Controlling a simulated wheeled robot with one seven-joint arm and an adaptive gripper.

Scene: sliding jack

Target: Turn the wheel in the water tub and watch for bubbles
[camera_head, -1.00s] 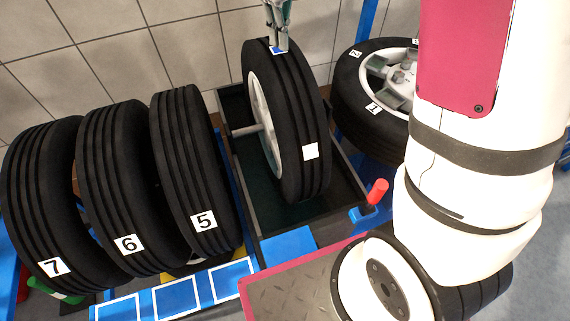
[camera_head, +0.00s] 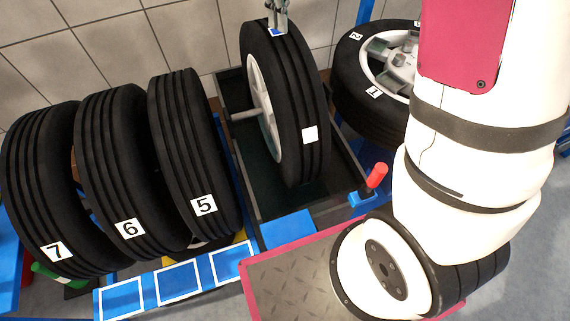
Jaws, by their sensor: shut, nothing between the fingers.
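The wheel (camera_head: 308,100), a black tyre on a pale rim, stands upright in the dark tub (camera_head: 347,172). A white patch faces me on its tread, and a small blue patch shows near its top. My gripper (camera_head: 277,26) is at the top edge of the picture, shut and empty, with its fingertips at the top of the tyre by the blue patch. I cannot tell if they touch it. The tub's inside is dark, and I see no bubbles there. The wheel hides part of the tub.
Tyres marked 5 (camera_head: 190,130), 6 (camera_head: 115,170) and 7 (camera_head: 40,180) stand in a row at left. Another wheel (camera_head: 350,98) lies tilted behind the tub's right side. A red handle (camera_head: 376,175) stands at the tub's front right. A tiled wall is close behind.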

